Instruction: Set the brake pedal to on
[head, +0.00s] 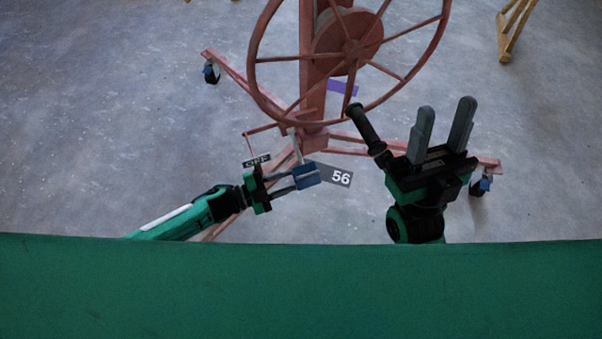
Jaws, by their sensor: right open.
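The brake pedal appears to be the blue block (307,175) low at the foot of the red panel lift (313,100), with a pale rod rising behind it. My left gripper (294,178) reaches in from the left with its two grey fingers apart, and their tips meet the block in the picture. I cannot tell whether they grip it, touch it or only overlap it. A small dark label (256,160), seemingly reading OFF, is partly hidden by this gripper. My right gripper (446,118) is open and empty, fingers pointing up in the picture.
A large red wheel (252,60) with spokes stands above the pedal. Its black crank handle (364,128) is just left of my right gripper. Casters (210,73) carry the lift's legs. A wooden stand (512,30) is far right.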

